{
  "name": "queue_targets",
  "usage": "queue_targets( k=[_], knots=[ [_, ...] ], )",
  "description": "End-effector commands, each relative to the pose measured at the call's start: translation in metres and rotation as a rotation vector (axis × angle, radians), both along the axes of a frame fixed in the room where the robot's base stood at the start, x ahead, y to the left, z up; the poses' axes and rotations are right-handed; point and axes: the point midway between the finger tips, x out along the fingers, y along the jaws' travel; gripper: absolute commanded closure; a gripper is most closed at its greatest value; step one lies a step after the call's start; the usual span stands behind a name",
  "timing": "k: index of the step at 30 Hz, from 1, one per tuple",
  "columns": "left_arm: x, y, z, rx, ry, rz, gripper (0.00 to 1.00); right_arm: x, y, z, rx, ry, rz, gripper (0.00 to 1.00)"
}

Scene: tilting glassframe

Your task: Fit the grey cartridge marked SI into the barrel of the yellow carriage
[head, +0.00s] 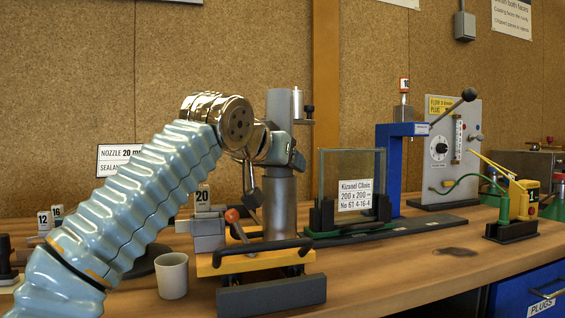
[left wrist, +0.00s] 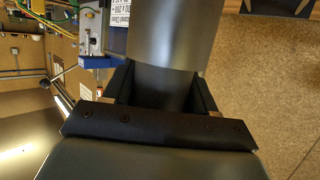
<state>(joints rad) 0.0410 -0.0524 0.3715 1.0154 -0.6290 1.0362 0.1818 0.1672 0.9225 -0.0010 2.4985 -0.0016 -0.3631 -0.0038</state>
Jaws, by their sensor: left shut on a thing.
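The yellow carriage (head: 232,264) sits low on the bench with a black handle along it and an orange knob lever. A grey upright cylinder (head: 279,212) stands over it; where the barrel opens is hidden. My left gripper (left wrist: 163,90) has black fingers on both sides of a smooth grey cylinder, the cartridge (left wrist: 165,45), and is shut on it. No SI mark shows. My right gripper is not in view.
A glass pane (head: 338,168) in a dark stand with a sign is right of the carriage. A blue post (head: 388,160) and a gauge panel (head: 455,150) stand behind. A white cup (head: 172,277) is at front left. The front right bench is mostly clear.

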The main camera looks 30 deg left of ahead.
Motion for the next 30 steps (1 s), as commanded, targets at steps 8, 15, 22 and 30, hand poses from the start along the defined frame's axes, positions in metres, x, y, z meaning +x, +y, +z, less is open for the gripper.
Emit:
queue_targets(
  k=[8, 15, 22, 30],
  knots=[
    [0.0, 0.0, -0.007, 0.0, -0.002, 0.0, 1.0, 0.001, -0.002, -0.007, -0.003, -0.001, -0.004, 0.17],
    [0.0, 0.0, -0.008, 0.0, -0.001, 0.0, 0.22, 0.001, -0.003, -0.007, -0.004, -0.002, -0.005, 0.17],
    [0.0, 0.0, -0.009, 0.0, 0.0, 0.001, 0.14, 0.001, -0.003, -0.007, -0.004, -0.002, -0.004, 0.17],
    [-0.019, -0.002, -0.001, 0.0, -0.001, 0.0, 0.14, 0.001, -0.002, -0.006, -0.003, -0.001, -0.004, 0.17]
  ],
)
